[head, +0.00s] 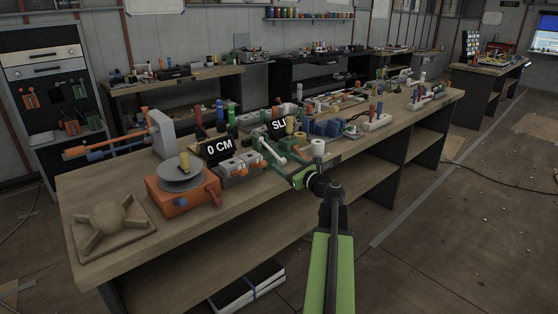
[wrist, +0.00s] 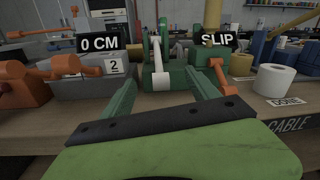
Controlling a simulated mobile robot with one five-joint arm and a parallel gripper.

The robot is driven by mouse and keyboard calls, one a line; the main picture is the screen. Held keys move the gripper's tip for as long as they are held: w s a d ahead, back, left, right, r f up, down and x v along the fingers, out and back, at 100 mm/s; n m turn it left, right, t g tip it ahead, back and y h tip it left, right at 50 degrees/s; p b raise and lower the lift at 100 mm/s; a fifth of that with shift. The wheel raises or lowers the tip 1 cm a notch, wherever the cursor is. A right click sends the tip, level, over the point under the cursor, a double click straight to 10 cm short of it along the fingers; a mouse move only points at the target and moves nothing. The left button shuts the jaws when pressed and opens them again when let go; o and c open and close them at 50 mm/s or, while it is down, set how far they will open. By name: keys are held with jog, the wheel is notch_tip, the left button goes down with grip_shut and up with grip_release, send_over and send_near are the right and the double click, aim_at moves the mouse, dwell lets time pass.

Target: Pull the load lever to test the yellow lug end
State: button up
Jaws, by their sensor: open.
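My gripper (wrist: 163,82) is open and empty at the bench front in the wrist view; in the head view it reaches over the bench edge (head: 282,163). Between its green fingers, a little beyond, stands a green fixture (wrist: 178,75) with a pale lever (wrist: 160,72) ending in a white cylinder. An orange lever (wrist: 222,78) sits just right of the fingers. I cannot tell which is the load lever. A yellow upright piece (wrist: 212,14) stands behind a sign reading SLIP (wrist: 219,40); I cannot tell whether it is the lug end.
A 0 CM sign (wrist: 85,44) and grey blocks, one marked 2 (wrist: 114,68), stand left. A white roll (wrist: 273,80) and a tan cylinder (wrist: 241,65) stand right. An orange reel stand (head: 182,192) sits at the bench's left. The floor on the right is mostly open.

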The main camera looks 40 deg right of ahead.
aim_at(271, 151)
jog(key=w, duration=0.4)
jog(key=shift+w+d, duration=0.15)
jog(key=shift+d, duration=0.2)
grip_shut()
